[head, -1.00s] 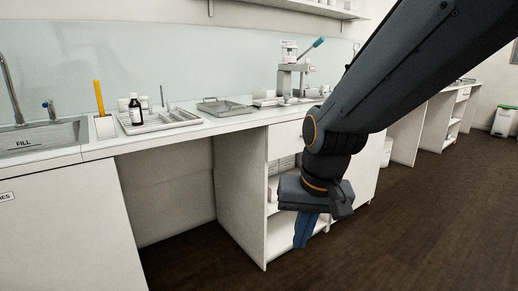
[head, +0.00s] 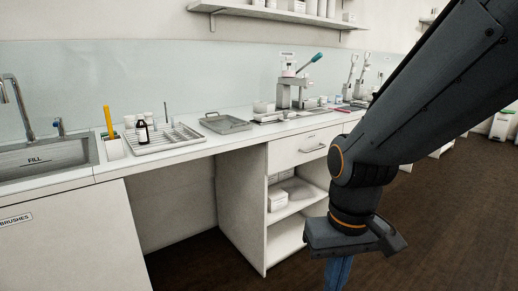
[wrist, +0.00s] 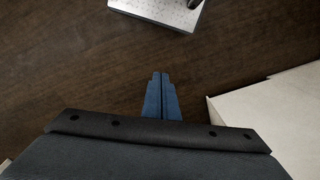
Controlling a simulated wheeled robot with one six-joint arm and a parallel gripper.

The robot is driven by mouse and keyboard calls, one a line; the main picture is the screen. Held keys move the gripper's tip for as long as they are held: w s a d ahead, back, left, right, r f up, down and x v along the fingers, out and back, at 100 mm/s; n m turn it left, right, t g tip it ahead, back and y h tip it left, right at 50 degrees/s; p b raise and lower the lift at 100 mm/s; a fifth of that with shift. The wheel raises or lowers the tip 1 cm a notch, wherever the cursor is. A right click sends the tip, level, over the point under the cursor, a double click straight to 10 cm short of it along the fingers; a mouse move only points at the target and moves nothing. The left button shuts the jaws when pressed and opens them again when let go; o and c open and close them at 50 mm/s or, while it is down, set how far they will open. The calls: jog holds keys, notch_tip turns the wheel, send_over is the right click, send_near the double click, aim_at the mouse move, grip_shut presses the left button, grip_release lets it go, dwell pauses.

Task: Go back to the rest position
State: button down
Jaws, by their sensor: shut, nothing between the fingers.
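My gripper (head: 338,272) hangs at the end of my arm on the right of the head view, pointing down in front of the cabinet with the open shelves. Its blue fingers run to the bottom edge of that view. In the wrist view my gripper (wrist: 160,76) shows two blue fingers close together with nothing between them, above the dark wooden floor (wrist: 70,60).
The white counter (head: 190,146) carries a sink (head: 50,166), a rack tray (head: 165,140) with a brown bottle (head: 142,133), a metal tray (head: 226,123) and a press (head: 290,88). An open-shelved cabinet (head: 285,240) stands just left of my gripper.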

jog(key=d+r+m+p, duration=0.1)
jog(key=d+r+p, duration=0.4)
jog(key=p, duration=0.4)
jog(key=shift+s+d+r+m, duration=0.3)
jog(key=shift+s+r, duration=0.1)
jog(key=shift+r, duration=0.05)
